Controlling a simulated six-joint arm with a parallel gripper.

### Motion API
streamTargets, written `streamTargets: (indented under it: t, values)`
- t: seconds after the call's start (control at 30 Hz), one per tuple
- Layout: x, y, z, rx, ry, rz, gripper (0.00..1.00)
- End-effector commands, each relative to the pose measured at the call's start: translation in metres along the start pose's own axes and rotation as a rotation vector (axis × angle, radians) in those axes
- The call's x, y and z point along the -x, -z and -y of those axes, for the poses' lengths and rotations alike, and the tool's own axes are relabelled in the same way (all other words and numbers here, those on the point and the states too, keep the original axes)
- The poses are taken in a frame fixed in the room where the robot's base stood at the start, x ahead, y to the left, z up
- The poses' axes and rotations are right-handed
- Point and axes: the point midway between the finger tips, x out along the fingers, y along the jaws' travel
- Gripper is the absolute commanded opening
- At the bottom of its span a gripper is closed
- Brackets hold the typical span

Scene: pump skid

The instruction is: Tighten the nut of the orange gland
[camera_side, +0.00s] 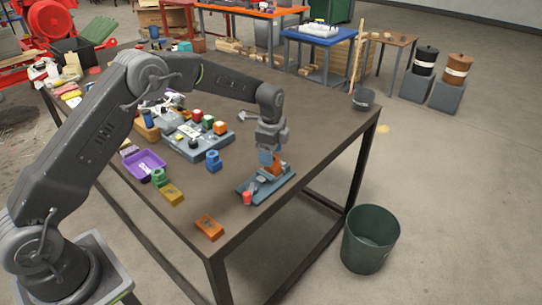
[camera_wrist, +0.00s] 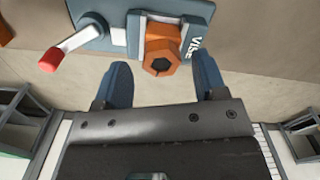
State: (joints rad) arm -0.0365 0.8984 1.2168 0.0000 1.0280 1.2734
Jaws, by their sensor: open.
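The orange gland (camera_wrist: 163,35) is held in a grey-blue vise (camera_wrist: 118,37) marked "VISE". Its hexagonal nut (camera_wrist: 160,62) faces my wrist camera and has a dark hole in its middle. In the side view the gland (camera_side: 273,169) sits in the vise (camera_side: 255,190) near the table's right front edge, partly hidden by my gripper (camera_side: 267,158). In the wrist view my gripper (camera_wrist: 160,72) is open, with one blue finger to each side of the nut and clear gaps between. I cannot tell how deep the fingers reach beside it.
The vise's red-tipped handle (camera_wrist: 50,60) sticks out at the left in the wrist view. An orange block (camera_side: 209,227), a yellow block (camera_side: 171,194), a blue part (camera_side: 213,160) and a purple tray (camera_side: 144,163) lie left of the vise. The table (camera_side: 310,135) behind it is mostly bare.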

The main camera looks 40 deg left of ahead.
Motion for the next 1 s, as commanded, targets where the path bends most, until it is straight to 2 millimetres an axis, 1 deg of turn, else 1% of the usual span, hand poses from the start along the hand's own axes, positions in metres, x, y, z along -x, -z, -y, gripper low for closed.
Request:
streamTargets:
  t: [0.03,0.3,0.5,0.6,0.7,1.0]
  values:
    - [0.012,0.000,0.001,0.000,0.006,-0.002,0.65]
    - [0.073,0.000,0.001,0.000,0.007,-0.002,0.65]
    - [0.106,0.000,0.001,0.000,0.005,-0.001,0.65]
    - [0.116,0.000,0.000,0.000,0.003,-0.001,0.65]
    - [0.121,0.000,0.000,0.000,0.002,0.000,0.65]
    - [0.122,0.000,0.000,0.000,0.002,0.000,0.65]
